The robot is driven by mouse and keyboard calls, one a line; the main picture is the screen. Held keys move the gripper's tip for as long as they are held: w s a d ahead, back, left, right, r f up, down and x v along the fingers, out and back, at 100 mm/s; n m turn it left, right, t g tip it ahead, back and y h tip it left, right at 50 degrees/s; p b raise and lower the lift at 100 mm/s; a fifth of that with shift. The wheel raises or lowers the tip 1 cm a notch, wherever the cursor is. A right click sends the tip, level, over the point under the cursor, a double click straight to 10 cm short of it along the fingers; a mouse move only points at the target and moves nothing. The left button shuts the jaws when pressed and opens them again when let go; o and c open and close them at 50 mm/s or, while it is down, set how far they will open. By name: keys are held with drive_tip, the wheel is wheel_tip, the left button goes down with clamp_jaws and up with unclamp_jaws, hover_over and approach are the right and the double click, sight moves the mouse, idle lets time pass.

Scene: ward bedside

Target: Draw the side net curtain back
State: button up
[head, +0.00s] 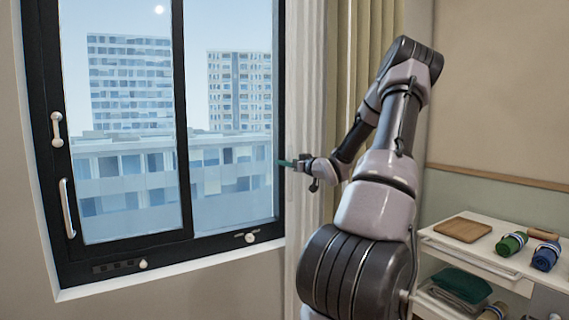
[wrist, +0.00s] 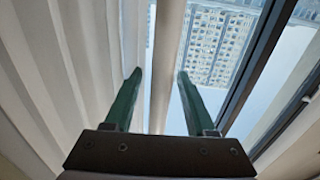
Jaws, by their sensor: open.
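The white net curtain (head: 303,110) hangs in a narrow gathered strip along the right side of the window (head: 130,120). In the wrist view its pale folds (wrist: 60,60) fill the left side. My gripper (head: 287,163) is at the curtain strip at mid-window height, its green fingers pointing left towards the glass. In the wrist view my gripper (wrist: 158,78) is open. A pale beige upright band (wrist: 168,50) shows between the fingers, with clear gaps beside it; I cannot tell whether it is the curtain's edge or a pole.
A thicker olive-beige curtain (head: 365,45) hangs right of the net, partly behind my arm. The black window frame (head: 184,120) carries white handles (head: 67,208). At lower right a white shelf unit (head: 475,258) holds a wooden tray (head: 463,230) and rolled cloths (head: 511,244).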

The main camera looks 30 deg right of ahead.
drive_tip(key=v, duration=0.9)
drive_tip(key=shift+s, duration=0.35)
drive_tip(key=shift+d, duration=0.1)
drive_tip(key=x, duration=0.8)
drive_tip(key=shift+f, duration=0.4)
clamp_jaws()
idle(1.1)
